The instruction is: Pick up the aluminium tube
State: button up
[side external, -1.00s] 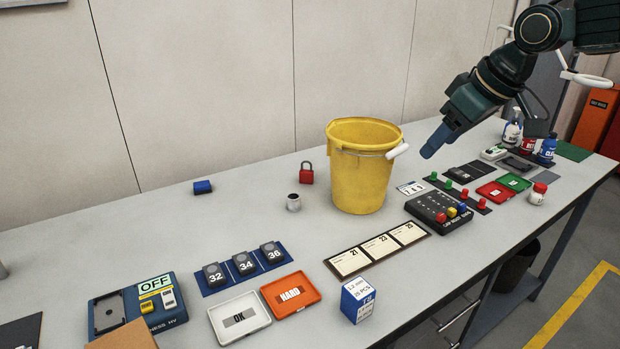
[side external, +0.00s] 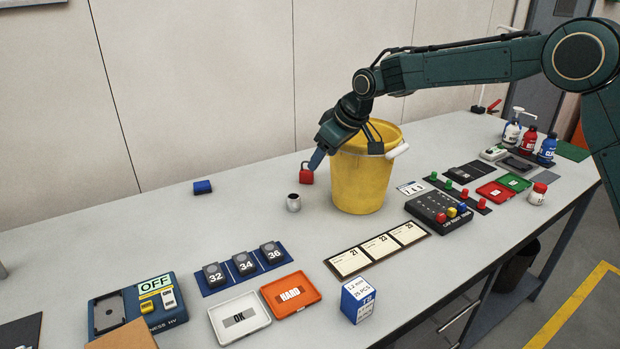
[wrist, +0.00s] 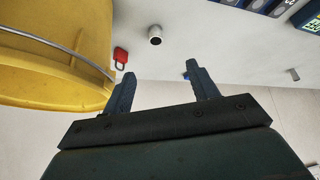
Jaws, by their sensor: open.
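The aluminium tube (side external: 293,202) is a short, silver, open-topped cylinder standing upright on the bench, left of the yellow bucket. It also shows in the wrist view (wrist: 155,35), ahead of the fingertips and roughly between their lines. My gripper (side external: 316,161) is open and empty, pointing down, above the bench, left of the bucket's rim. In the side view it appears up and to the right of the tube, apart from it. In the wrist view both fingers of my gripper (wrist: 160,72) show spread with nothing between them.
A red padlock (side external: 307,177) lies behind the tube, partly overlapped by my fingertip in the side view. Bench around the tube's left is clear.

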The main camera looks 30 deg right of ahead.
send_near(294, 198)
notch_tip(294, 198, up, 2)
jog(key=s+a, duration=0.2)
jog(key=a, duration=0.1)
jog(key=shift+w+d+f+m, duration=0.3)
jog(key=shift+f+m, duration=0.15)
jog(key=shift+f, duration=0.1)
jog(key=shift+w+d+f+m, duration=0.2)
jog(key=shift+w+f+m, duration=0.1)
jog(key=shift+f+m, duration=0.15)
jog(key=shift+w+d+f+m, duration=0.25)
jog(key=shift+f+m, duration=0.15)
jog(key=shift+f, duration=0.2)
jog(key=shift+f, duration=0.1)
jog(key=shift+x, duration=1.05)
jog(key=shift+x, duration=2.6)
jog(key=shift+w+d, duration=0.15)
